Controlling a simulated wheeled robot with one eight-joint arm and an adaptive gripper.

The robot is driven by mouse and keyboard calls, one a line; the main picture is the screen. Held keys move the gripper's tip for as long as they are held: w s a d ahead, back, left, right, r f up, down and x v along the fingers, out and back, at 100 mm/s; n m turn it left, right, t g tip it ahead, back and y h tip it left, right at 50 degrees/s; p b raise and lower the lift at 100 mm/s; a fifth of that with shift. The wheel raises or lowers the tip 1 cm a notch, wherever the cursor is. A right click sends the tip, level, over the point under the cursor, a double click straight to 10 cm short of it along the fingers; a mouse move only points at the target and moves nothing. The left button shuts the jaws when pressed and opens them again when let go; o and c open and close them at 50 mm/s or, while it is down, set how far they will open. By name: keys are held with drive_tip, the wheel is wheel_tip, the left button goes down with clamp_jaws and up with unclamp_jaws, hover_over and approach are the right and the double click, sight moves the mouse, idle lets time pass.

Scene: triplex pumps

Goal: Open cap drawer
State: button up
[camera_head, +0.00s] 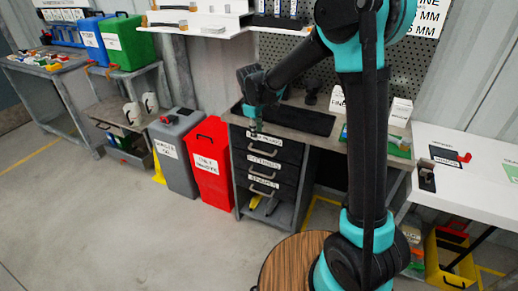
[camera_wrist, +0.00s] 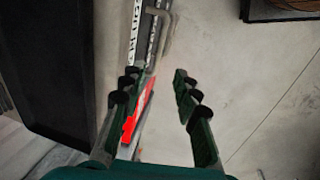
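A dark grey drawer cabinet (camera_head: 241,178) stands under the workbench. Its stacked drawers appear closed, each with a white label and a bar handle. The top label (camera_head: 266,137) is partly covered and I cannot read it; the labels below seem to read fittings and spares. The top handle (camera_head: 262,152) shows just under that label. My gripper (camera_head: 255,128) points down at the top drawer's front. In the wrist view my gripper (camera_wrist: 158,88) is open with nothing between its fingers. A drawer handle (camera_wrist: 157,32) and white labels show ahead of the fingertips, apart from them.
A red bin (camera_head: 209,162) and a grey bin (camera_head: 178,158) stand left of the cabinet. A black tray (camera_head: 300,120) lies on the bench above. A round wooden-topped surface (camera_head: 285,262) is in front. The floor before the drawers is clear.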

approach(260, 148)
drive_tip(key=s+f, duration=0.1)
drive_tip(key=f, duration=0.1)
drive_tip(key=s+f, duration=0.1)
drive_tip(key=f, duration=0.1)
drive_tip(key=s+d+f, duration=0.1)
drive_tip(key=f, duration=0.1)
clamp_jaws()
idle(0.3)
